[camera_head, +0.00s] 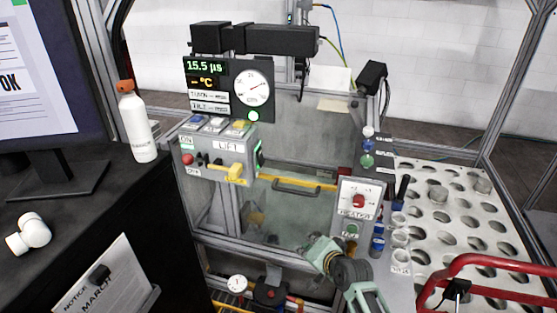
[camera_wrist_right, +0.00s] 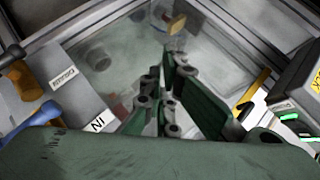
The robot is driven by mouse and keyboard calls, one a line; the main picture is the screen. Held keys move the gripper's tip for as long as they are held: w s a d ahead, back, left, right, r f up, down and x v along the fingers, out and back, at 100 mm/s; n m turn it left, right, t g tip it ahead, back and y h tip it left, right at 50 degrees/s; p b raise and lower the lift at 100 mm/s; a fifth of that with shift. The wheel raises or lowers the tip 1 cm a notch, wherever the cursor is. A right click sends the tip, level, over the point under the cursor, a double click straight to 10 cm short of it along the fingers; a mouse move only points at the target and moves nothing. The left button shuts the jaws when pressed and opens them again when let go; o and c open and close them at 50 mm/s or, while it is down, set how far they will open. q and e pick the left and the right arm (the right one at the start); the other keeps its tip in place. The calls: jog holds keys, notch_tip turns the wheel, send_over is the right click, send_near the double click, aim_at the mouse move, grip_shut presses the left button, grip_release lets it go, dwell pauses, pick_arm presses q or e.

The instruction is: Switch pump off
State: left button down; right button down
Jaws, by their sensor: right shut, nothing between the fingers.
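No label reading "pump" is legible, so I cannot tell which control is the pump switch. My right gripper (camera_head: 318,250) is shut and empty, below and left of that panel, apart from the controls. In the right wrist view its fingers (camera_wrist_right: 163,85) are close together over the glass tank area. My left gripper is out of view.
A display with a round gauge (camera_head: 252,88) reads 15.5 µs. A yellow bar with a dark handle (camera_head: 296,187) crosses the tank front. A white bottle (camera_head: 137,125) and monitor stand left.

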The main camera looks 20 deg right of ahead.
aim_at(261, 157)
jog(key=w+r+m+t+y+p, duration=0.1)
jog(key=w+r+m+t, duration=0.2)
jog(key=r, duration=2.1)
jog(key=shift+w+d+r+t, duration=0.2)
jog(key=shift+w+d+t, duration=0.1)
jog(key=shift+w+d, duration=0.1)
jog(key=a+p+x, duration=0.2)
jog(key=p+x, duration=0.2)
jog(key=x, duration=0.9)
jog(key=shift+s+a+f, duration=0.3)
jog(key=shift+s+a, duration=0.05)
jog(key=shift+a, duration=0.05)
